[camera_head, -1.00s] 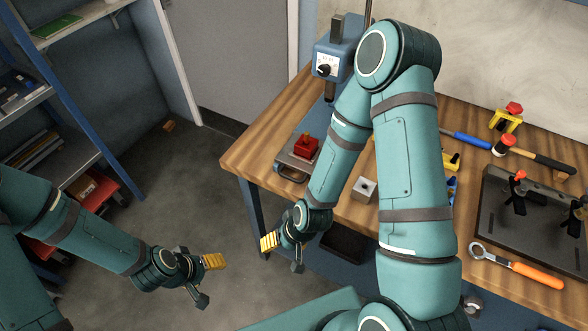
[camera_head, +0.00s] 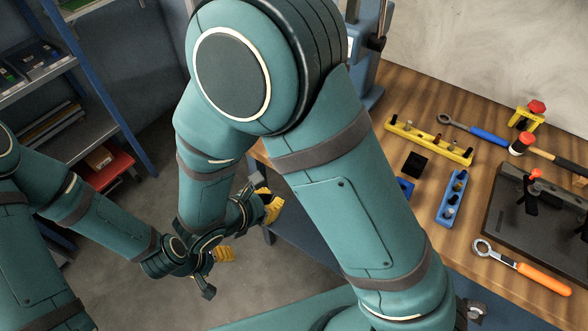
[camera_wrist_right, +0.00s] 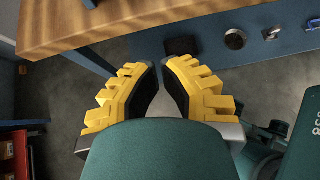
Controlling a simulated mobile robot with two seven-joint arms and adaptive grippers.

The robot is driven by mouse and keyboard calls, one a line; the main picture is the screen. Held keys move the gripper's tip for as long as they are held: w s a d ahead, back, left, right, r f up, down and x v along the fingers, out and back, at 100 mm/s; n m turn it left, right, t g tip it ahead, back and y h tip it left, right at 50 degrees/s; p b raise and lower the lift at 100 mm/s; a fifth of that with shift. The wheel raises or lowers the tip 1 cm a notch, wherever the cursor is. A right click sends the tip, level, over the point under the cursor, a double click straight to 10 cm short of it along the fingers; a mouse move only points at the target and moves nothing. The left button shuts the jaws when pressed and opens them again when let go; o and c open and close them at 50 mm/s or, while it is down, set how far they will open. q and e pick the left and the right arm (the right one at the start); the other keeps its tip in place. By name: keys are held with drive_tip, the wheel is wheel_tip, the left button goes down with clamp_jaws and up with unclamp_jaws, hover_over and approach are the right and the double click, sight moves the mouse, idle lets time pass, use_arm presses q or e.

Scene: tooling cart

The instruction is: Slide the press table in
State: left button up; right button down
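The blue press (camera_head: 368,50) stands at the back of the wooden workbench, its left part covered by my right arm in the head view. The press table is hidden behind that arm. My right gripper (camera_head: 272,207) is low beside the bench's front left edge. In the right wrist view the right gripper (camera_wrist_right: 161,68) points toward the floor by the bench edge. Its yellow, dark-padded fingers stand a little apart with nothing between them. My left gripper (camera_head: 225,254) is below the right one, over the floor, partly covered; its opening does not show.
The workbench (camera_head: 470,245) holds a yellow rack (camera_head: 428,140), a blue rack (camera_head: 452,198), a black block (camera_head: 414,165), an orange-handled wrench (camera_head: 522,269) and a dark fixture plate (camera_head: 535,225). Shelves (camera_head: 85,130) stand at the left. Open floor lies between.

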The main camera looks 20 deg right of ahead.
drive_tip(key=w+d+f+n+t+b, duration=0.1)
drive_tip(key=w+d+f+t+b, duration=0.1)
drive_tip(key=w+d, duration=0.6)
drive_tip(key=shift+w+f+h, duration=0.3)
drive_tip(key=shift+w+f, duration=0.05)
drive_tip(key=shift+w, duration=0.5)
drive_tip(key=shift+d, duration=0.2)
drive_tip(key=w+d, duration=0.3)
drive_tip(key=w+d+b, duration=0.1)
drive_tip(key=w+d, duration=0.2)
drive_tip(key=d, duration=0.1)
drive_tip(key=w+d+b, duration=0.1)
drive_tip(key=w+d, duration=0.2)
drive_tip(key=d, duration=0.1)
drive_tip(key=shift+d, duration=0.15)
